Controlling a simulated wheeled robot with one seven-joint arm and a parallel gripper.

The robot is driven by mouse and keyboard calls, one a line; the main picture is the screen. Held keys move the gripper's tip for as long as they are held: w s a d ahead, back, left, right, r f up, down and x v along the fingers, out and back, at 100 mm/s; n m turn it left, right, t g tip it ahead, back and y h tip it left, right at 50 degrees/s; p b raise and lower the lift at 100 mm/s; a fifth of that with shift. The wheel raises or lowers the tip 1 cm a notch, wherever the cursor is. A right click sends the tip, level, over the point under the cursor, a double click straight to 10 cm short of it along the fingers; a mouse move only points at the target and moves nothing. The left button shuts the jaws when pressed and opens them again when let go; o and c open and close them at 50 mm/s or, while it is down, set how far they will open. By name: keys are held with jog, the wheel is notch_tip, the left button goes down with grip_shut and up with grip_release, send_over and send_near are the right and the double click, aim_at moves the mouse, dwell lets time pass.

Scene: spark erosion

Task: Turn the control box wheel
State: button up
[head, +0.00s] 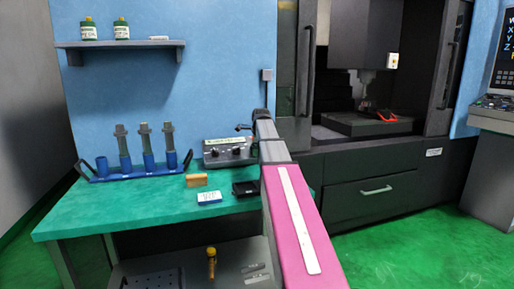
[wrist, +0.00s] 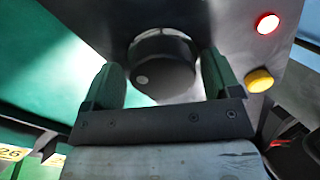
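The control box (head: 224,160) stands at the back of the green workbench, a grey box with dark knobs on its front; my arm covers its right side. In the wrist view the black round wheel (wrist: 165,62) sits on the grey box face (wrist: 222,22). My gripper (wrist: 162,75) is open, with one green finger on each side of the wheel. A gap shows by the left finger; I cannot tell whether the right one touches. In the head view my gripper (head: 243,127) shows only as a small dark part above the box.
A lit red lamp (wrist: 268,23) and a yellow button (wrist: 260,80) are right of the wheel. The green workbench (head: 120,215) also holds a blue rack (head: 140,174), a tan block (head: 196,180), a white card (head: 209,197) and a black tray (head: 245,189).

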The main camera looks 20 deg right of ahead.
jog(key=shift+r, duration=0.1)
jog(key=v, duration=1)
jog(key=shift+r, duration=0.3)
jog(key=shift+s, duration=0.15)
